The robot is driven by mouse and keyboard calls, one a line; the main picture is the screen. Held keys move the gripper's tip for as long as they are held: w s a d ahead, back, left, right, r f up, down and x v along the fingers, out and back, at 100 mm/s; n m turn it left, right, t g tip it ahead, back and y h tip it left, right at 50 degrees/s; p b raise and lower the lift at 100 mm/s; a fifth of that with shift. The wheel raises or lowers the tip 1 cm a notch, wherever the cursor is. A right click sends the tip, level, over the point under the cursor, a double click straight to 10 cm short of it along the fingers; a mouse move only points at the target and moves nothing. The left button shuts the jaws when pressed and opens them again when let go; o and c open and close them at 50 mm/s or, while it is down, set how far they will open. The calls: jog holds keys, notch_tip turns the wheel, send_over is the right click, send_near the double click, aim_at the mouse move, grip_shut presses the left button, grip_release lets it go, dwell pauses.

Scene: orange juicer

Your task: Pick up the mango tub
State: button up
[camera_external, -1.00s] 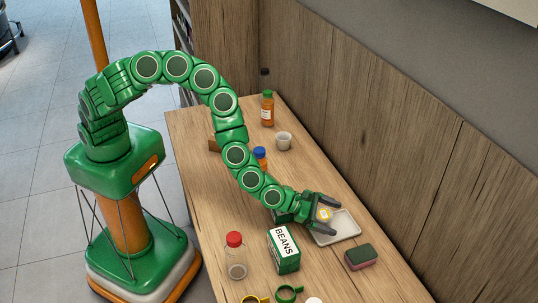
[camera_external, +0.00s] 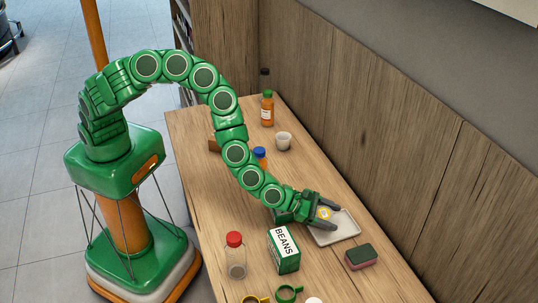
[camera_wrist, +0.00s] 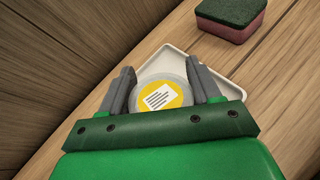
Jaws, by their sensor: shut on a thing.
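The mango tub (camera_wrist: 161,97) is a small round tub with a grey-white rim and a yellow lid label bearing a white patch with dark lines. It shows in the wrist view between the two grey fingers. In the external view the tub (camera_external: 324,213) shows as a small yellow and white spot between the fingers. My gripper (camera_wrist: 163,88) is shut on the tub, with one finger on each side. In the external view my gripper (camera_external: 328,216) is at the white tray (camera_external: 346,226). I cannot tell whether the tub touches the tray.
A green and pink sponge (camera_external: 361,257) lies right of the tray. A beans box (camera_external: 284,250) and a red-capped jar (camera_external: 236,256) stand in front. A white cup (camera_external: 283,141) and orange bottle (camera_external: 267,108) stand further back. A wooden wall (camera_external: 380,120) runs behind the table.

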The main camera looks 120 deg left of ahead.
notch_tip(320, 180, up, 3)
jog(key=shift+f, duration=0.2)
jog(key=shift+s+r, duration=0.2)
jog(key=shift+r, duration=0.1)
jog(key=s+r, duration=0.4)
jog(key=r, duration=0.1)
jog(key=shift+s+d+r, duration=0.1)
jog(key=shift+d, duration=0.1)
jog(key=s+r, duration=0.4)
jog(key=s, duration=0.5)
jog(key=n+y, duration=0.5)
jog(key=n, duration=0.2)
send_over(329, 213)
jog(key=s+a, duration=0.1)
jog(key=s, duration=0.2)
jog(key=f, duration=0.5)
jog(key=shift+w+a, duration=0.15)
jog(key=shift+a, duration=0.05)
jog(key=shift+w+a+f, duration=0.15)
jog(key=shift+w+f, duration=0.9)
jog(key=shift+f, duration=1.6)
